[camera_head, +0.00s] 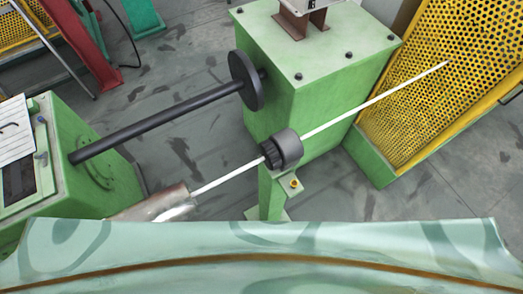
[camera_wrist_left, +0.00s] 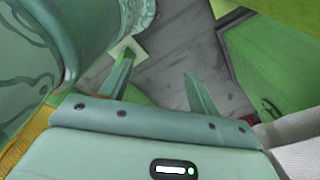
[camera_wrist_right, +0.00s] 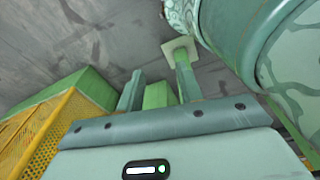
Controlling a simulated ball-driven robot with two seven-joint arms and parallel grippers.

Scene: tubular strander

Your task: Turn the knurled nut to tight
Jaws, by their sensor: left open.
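The knurled nut (camera_head: 283,150) is a dark grey ribbed cylinder in the middle of the head view. Neither gripper shows in the head view. My left gripper (camera_wrist_left: 158,72) is open, its two fingers apart over grey floor. My right gripper (camera_wrist_right: 158,70) has its fingers apart, with a green surface behind the gap. I see no nut in either wrist view.
A dark shaft (camera_head: 160,122) with a round flange (camera_head: 246,80) runs to the housing's left, above the rod. A metal cylinder (camera_head: 160,204) lies at the rod's lower left end. A yellow perforated guard (camera_head: 440,80) stands at the right. A green cabinet (camera_head: 90,150) stands left.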

